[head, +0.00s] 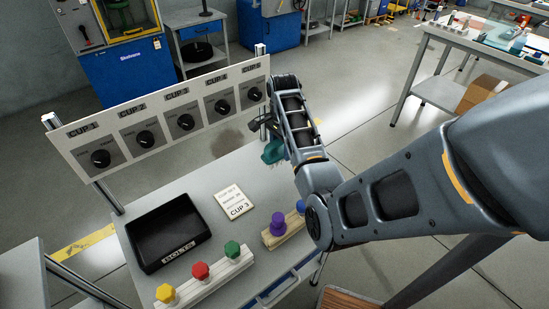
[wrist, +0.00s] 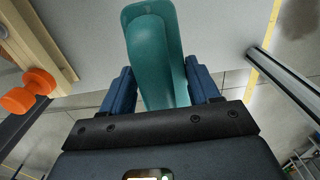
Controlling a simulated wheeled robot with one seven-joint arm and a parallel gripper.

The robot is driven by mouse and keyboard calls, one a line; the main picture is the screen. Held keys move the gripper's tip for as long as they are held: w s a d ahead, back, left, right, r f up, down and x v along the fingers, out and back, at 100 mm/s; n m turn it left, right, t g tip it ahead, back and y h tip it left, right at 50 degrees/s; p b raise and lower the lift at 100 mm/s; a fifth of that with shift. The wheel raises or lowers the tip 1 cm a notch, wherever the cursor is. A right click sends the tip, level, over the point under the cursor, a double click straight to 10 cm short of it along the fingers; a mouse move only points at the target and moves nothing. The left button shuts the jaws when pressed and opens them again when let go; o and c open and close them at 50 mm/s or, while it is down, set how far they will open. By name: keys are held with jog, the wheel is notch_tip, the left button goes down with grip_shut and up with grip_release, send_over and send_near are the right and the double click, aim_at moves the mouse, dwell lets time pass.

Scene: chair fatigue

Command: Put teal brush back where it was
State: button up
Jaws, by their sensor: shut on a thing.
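The teal brush (wrist: 156,60) is between the two blue fingers of my gripper (wrist: 160,88) in the wrist view, and the fingers are shut on it. In the head view the teal brush (head: 273,151) shows beside the end of my arm, over the right back part of the grey table (head: 190,190). My gripper (head: 268,128) is partly hidden there behind my arm. The brush appears held above the table, but the exact gap cannot be told.
A black bolts tray (head: 165,232) stands at the table's left. A wooden rack holds yellow, red and green knobs (head: 200,271); another holds purple and blue ones (head: 278,222). A CUP 3 card (head: 233,204) lies mid-table. A dial panel (head: 165,120) spans the back. An orange knob (wrist: 28,92) shows in the wrist view.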

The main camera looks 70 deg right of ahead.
jog(key=shift+w+a+f, duration=0.55)
jog(key=shift+w+f, duration=0.2)
jog(key=shift+w, duration=0.15)
jog(key=shift+f, duration=1.9)
jog(key=shift+f, duration=0.1)
jog(key=o, duration=1.1)
notch_tip(320, 180, up, 12)
jog(key=shift+r, duration=0.15)
